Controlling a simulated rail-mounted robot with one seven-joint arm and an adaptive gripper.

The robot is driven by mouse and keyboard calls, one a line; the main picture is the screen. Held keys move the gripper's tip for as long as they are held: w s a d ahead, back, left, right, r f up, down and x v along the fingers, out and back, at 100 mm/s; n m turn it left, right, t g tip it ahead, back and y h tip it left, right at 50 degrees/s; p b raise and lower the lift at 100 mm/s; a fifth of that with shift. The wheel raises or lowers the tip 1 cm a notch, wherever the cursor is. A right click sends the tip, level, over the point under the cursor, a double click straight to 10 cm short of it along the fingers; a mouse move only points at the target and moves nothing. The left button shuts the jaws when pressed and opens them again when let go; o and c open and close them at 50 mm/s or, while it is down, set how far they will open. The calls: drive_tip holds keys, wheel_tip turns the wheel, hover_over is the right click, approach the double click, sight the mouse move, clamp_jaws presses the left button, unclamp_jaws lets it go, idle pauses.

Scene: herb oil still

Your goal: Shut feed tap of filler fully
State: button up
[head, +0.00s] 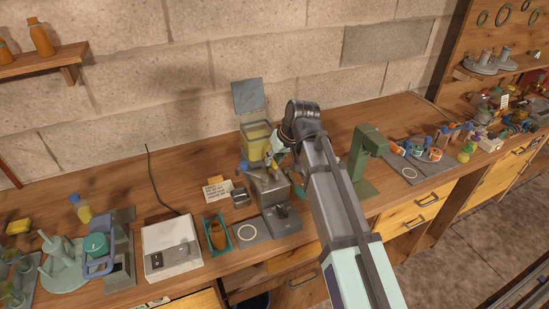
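The filler (275,196) is a grey metal unit on the bench in the middle of the head view. A clear tank of yellow liquid (256,142) stands at its back. A small yellow part (270,159), which may be the feed tap, shows between the tank and the grey body; its handle position is too small to tell. My gripper (279,158) is close to this part, at the end of my arm reaching in from the lower right. Its fingers are small and partly hidden, so I cannot tell whether they touch the tap or are open.
Left of the filler are a small label card (217,190), a teal tray (217,234) with an orange-brown item, and a white box (171,247) with a cable. A green press-like stand (367,150) is close on the right of my arm. The wall is behind.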

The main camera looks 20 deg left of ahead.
clamp_jaws()
drive_tip(key=shift+s+m, duration=0.1)
drive_tip(key=shift+m, duration=0.3)
drive_tip(key=m, duration=0.1)
drive_tip(key=m+t+h, duration=0.1)
drive_tip(key=shift+s+a+m, duration=0.15)
drive_tip(key=shift+m, duration=0.25)
drive_tip(key=m, duration=0.1)
drive_tip(key=m+t+h, duration=0.1)
drive_tip(key=m, duration=0.3)
drive_tip(key=shift+s+a+t+h, duration=0.1)
drive_tip(key=shift+a+t+h, duration=0.2)
drive_tip(key=shift+a+h, duration=0.1)
drive_tip(key=m, duration=0.2)
drive_tip(key=m+h+b, duration=0.1)
drive_tip(key=m, duration=0.1)
drive_tip(key=m+h, duration=0.1)
drive_tip(key=shift+a+m+b, duration=0.35)
drive_tip(key=shift+m+b, duration=0.05)
drive_tip(key=shift+a+m+h+b, duration=0.1)
drive_tip(key=shift+m+h+b, duration=0.75)
drive_tip(key=shift+m, duration=1.05)
